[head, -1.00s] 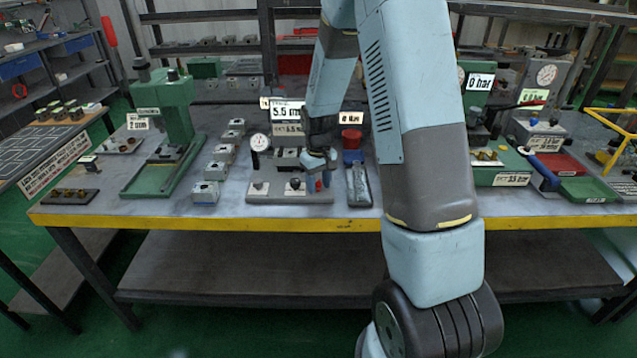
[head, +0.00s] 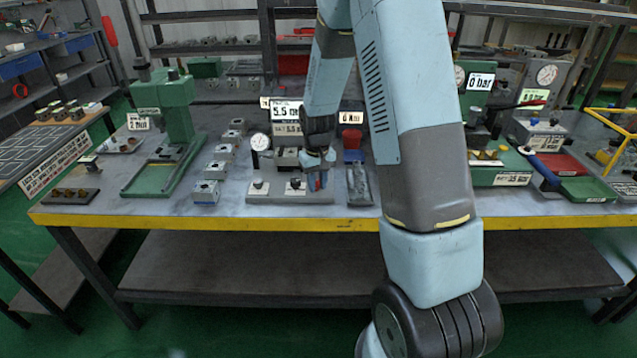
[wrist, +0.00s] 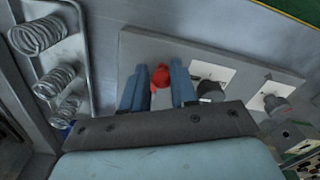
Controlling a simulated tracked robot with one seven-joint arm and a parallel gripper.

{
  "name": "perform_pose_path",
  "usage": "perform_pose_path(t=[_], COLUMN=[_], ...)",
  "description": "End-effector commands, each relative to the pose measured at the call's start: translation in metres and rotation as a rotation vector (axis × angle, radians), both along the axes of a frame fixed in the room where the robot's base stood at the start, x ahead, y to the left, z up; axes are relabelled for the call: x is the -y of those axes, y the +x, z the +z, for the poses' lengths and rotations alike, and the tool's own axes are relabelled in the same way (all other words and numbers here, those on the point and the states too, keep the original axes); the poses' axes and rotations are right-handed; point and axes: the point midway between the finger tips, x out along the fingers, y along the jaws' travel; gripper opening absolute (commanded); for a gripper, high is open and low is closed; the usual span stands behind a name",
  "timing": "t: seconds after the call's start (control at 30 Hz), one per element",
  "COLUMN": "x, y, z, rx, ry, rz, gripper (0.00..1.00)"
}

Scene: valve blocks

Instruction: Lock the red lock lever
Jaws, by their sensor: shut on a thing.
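The red lock lever (wrist: 161,76) shows in the wrist view as a small red rounded piece between the two blue fingers of my gripper (wrist: 160,88). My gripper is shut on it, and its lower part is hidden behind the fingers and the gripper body. In the head view my gripper (head: 318,180) is low at the right end of the pale fixture base (head: 265,197); only a little red shows there. The wrist view also shows the base plate (wrist: 140,45) with two dark knobs, one on a white square (wrist: 212,72), to the right of the fingers.
A grey tray of springs (wrist: 62,65) stands close to the left of my gripper in the wrist view. A dial gauge (head: 260,142) and number displays (head: 287,112) stand behind the base. A green press (head: 165,130) is farther left. Bare table lies in front.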

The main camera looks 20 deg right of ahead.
Motion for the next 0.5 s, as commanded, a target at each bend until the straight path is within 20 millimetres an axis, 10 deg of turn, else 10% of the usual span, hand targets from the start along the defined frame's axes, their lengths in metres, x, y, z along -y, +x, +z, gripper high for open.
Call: perform_pose_path(t=[0.33,0.37,0.5], x=[-0.0061,-0.0063,-0.0058], y=[0.0031,0.0032,0.0033], z=[0.0011,0.0012,0.0013], rx=[0.007,0.007,0.008], ry=[0.005,0.005,0.004], rz=[-0.017,-0.017,-0.017], gripper=[0.00,0.29,0.43])
